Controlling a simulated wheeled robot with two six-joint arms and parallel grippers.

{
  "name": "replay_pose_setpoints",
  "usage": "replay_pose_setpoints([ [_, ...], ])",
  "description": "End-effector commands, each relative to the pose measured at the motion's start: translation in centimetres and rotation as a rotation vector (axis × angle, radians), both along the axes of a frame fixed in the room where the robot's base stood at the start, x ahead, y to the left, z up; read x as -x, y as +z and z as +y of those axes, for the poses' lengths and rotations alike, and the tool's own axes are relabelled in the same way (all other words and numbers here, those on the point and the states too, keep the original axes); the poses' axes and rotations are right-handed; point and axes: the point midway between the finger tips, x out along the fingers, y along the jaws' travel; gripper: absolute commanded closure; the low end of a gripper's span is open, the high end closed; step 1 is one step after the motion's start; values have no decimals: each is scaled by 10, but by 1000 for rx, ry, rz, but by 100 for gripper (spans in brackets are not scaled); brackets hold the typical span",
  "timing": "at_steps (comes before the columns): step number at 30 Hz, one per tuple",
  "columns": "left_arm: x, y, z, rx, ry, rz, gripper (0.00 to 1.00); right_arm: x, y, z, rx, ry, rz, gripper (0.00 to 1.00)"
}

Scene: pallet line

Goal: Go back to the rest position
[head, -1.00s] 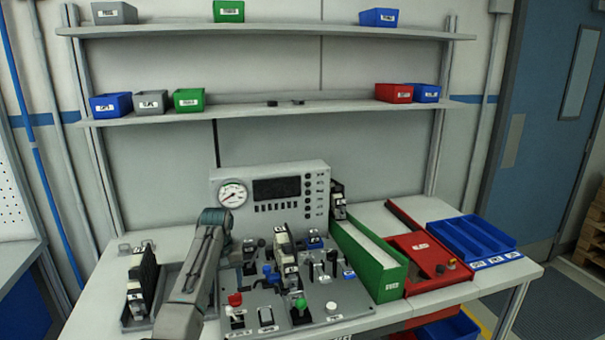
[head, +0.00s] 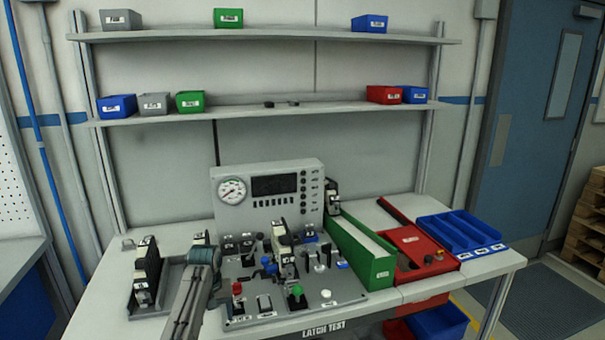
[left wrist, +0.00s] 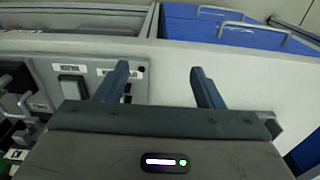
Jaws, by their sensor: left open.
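My left arm reaches in from the bottom left of the head view, over the worktable between the black-and-white device on the left and the switch panel (head: 245,312). Its gripper's fingers cannot be made out clearly there. In the left wrist view my left gripper (left wrist: 158,85) is open, with its two fingers apart and nothing between them. The fingers are over the panel's edge and a bare pale surface; part of the panel with switches (left wrist: 72,86) shows at the left. My right gripper is in neither view.
The black-and-white device (head: 146,270) stands left of my arm. A gauge box (head: 268,205) stands behind the panel. A green bin (head: 380,270), red tray (head: 440,265) and blue tray (head: 450,228) stand to the right. Shelves with small bins are above.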

Motion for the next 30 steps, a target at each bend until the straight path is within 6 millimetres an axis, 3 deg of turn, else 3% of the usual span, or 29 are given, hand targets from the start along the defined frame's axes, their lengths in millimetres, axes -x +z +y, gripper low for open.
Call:
replay_pose_setpoints([
  [5, 35, -38, 9, -9, -16, -22, 38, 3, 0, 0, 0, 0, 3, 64],
  [8, 65, -63, 15, -18, -33, -40, 38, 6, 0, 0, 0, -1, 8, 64],
  [12, 121, -95, 24, -37, -64, -74, 38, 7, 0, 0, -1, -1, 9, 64],
  [16, 177, -115, 30, -55, -99, -105, 38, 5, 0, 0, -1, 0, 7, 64],
  [23, 283, -124, 37, -88, -174, -158, 38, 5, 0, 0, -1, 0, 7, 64],
  [27, 345, -113, 38, -105, -224, -190, 38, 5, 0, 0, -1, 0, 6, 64],
  [30, 376, -102, 37, -114, -254, -209, 38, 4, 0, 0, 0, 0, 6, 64],
])
